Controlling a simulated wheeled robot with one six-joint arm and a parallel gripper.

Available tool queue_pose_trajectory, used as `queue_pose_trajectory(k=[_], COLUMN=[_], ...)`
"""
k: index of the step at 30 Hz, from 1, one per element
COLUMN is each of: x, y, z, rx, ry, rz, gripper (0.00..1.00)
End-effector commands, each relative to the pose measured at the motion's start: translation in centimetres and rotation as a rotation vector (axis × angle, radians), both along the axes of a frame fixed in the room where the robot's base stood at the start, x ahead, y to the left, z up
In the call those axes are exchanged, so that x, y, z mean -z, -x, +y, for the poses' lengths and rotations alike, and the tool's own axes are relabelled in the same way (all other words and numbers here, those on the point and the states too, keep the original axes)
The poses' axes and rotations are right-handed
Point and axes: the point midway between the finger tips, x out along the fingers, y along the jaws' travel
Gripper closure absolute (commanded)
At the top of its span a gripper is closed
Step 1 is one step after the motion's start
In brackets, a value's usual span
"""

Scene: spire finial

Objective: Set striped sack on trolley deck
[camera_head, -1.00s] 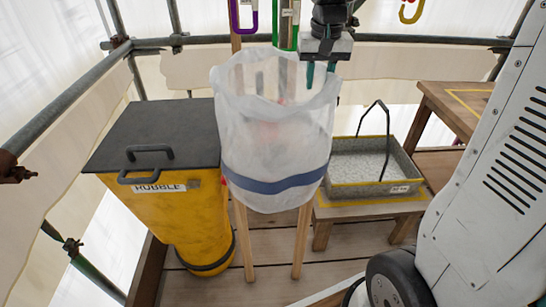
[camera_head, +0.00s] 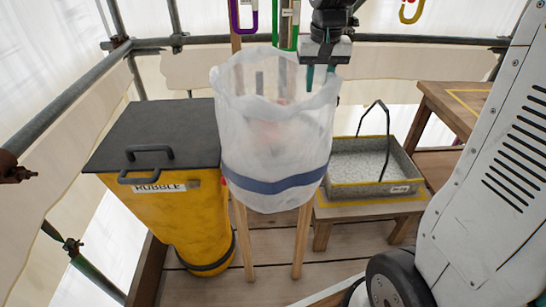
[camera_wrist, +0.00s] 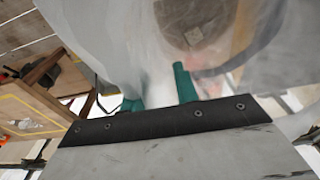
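The striped sack (camera_head: 276,150) is whitish and translucent with one dark blue band (camera_head: 276,186). It stands upright, open at the top, above wooden legs (camera_head: 247,240) in the middle of the head view. My gripper (camera_head: 320,78) points down at the right side of the sack's rim. In the wrist view my gripper's two teal fingers (camera_wrist: 155,88) are apart, with whitish sack cloth behind and around them. I cannot tell whether the rim lies between them. A wooden top with a yellow outline (camera_head: 462,101) is at the right; I cannot tell whether it is the trolley deck.
A yellow rubble bin (camera_head: 165,215) with a dark lid (camera_head: 155,130) stands left of the sack. A grey tray (camera_head: 370,170) of pale grains with a black handle sits on a low wooden bench (camera_head: 375,208) at the right. Scaffold poles (camera_head: 430,39) and hanging hooks are behind.

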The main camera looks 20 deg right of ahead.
Motion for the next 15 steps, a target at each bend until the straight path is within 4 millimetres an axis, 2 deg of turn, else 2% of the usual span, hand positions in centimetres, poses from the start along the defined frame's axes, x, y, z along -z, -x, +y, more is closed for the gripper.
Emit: queue_pose_trajectory(k=[1,4,5,15], x=[0.0,0.0,0.0,0.01], y=[0.0,0.0,0.0,0.01], z=[0.0,0.0,0.0,-0.02], rx=[0.0,0.0,0.0,-0.001], ry=[0.0,0.0,0.0,0.001], rz=[0.0,0.0,0.0,0.0], gripper=[0.7,0.98,1.0,1.0])
